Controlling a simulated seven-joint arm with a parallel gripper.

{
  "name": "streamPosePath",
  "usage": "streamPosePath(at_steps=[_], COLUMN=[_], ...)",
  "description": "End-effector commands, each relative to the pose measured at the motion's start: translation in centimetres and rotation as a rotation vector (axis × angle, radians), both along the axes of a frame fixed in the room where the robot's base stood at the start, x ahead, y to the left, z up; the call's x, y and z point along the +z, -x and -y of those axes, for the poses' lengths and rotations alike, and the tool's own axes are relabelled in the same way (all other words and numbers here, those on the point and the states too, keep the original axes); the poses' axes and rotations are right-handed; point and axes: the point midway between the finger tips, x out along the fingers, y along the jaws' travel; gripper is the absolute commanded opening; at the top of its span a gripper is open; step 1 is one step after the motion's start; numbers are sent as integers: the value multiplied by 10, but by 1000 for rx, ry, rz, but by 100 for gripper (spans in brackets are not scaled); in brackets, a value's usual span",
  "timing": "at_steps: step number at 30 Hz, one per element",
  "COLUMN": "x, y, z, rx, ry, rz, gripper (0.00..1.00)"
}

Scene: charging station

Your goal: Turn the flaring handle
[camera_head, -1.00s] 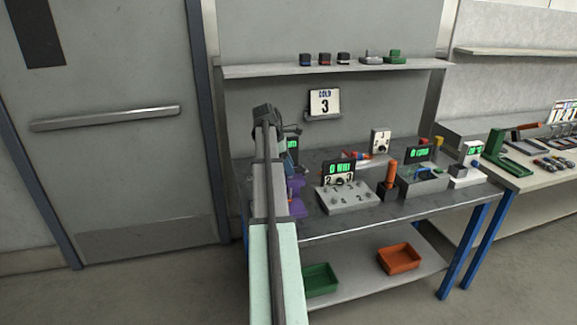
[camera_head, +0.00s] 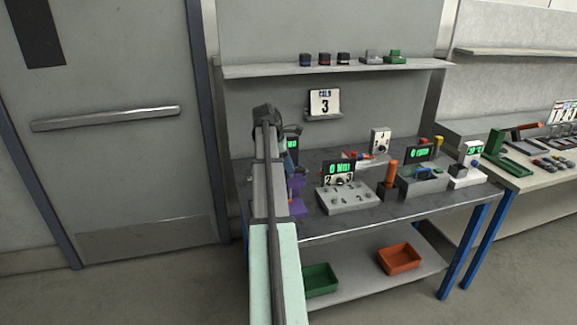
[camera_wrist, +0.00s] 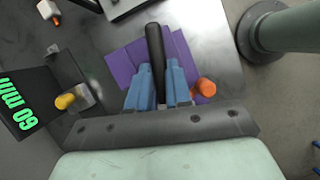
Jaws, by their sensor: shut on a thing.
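The black flaring handle (camera_wrist: 154,45) stands out from a purple fixture (camera_wrist: 125,65) in the wrist view. My gripper (camera_wrist: 160,78) has its two blue fingers on either side of the handle and is shut on it. The fingers hide the handle's lower part. In the head view, part of the purple fixture (camera_head: 297,190) shows just right of my arm at the bench's left end. My arm hides the handle and most of the gripper there.
An orange knob (camera_wrist: 205,87) is close to the right finger. A display reading 60 min (camera_wrist: 18,105) and a yellow knob (camera_wrist: 66,101) are at left. A grey-green post (camera_wrist: 285,30) stands at upper right. A numbered block (camera_head: 347,198) sits right of my arm.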

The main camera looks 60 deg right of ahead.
Motion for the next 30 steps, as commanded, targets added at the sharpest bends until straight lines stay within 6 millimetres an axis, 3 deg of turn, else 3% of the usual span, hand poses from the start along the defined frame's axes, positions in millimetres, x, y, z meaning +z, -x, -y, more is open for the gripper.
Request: streamPosePath(at_steps=[30], x=[-1], y=[0], z=[4], rx=[-526], ry=[-1], rz=[1], gripper=[0])
